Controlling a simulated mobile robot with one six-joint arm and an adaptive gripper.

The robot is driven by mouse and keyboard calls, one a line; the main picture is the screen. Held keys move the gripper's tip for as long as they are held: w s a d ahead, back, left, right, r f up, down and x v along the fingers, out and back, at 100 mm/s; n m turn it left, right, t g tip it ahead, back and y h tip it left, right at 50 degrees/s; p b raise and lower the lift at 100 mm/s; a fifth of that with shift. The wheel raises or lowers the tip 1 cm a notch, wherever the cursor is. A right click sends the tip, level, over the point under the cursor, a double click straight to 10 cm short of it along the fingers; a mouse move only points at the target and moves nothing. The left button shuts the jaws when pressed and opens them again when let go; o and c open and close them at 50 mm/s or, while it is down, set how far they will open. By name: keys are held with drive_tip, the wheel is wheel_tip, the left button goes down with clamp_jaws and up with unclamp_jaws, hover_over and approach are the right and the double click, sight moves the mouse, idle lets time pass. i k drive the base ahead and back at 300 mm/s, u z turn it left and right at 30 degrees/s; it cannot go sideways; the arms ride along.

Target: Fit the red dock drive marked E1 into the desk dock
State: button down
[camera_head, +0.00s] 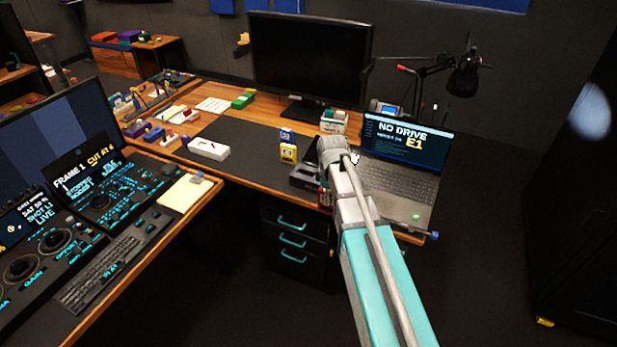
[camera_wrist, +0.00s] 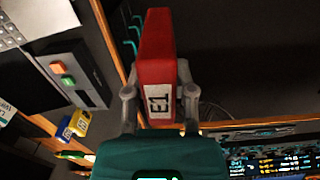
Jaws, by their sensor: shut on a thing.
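The red dock drive (camera_wrist: 155,62), with a white E1 label, is held between the two fingers of my gripper (camera_wrist: 160,92) in the wrist view. In the head view my gripper (camera_head: 327,180) hangs by the desk's front edge, and only a small red part of the drive (camera_head: 325,199) shows below it. The desk dock (camera_head: 304,178) is a dark box just left of my gripper. In the wrist view the dock (camera_wrist: 84,80) lies left of the drive, apart from it, with an orange and a green button on top.
A laptop (camera_head: 405,165) reading "NO DRIVE E1" stands right of my gripper. Yellow and blue small drives (camera_head: 288,152) stand behind the dock. A monitor (camera_head: 308,60), a white box (camera_head: 208,149) and a lamp (camera_head: 463,78) are around. Drawers (camera_head: 292,240) are below the desk edge.

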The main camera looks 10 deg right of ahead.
sight(303, 176)
drive_tip(key=i, duration=0.95)
drive_tip(key=u, duration=0.05)
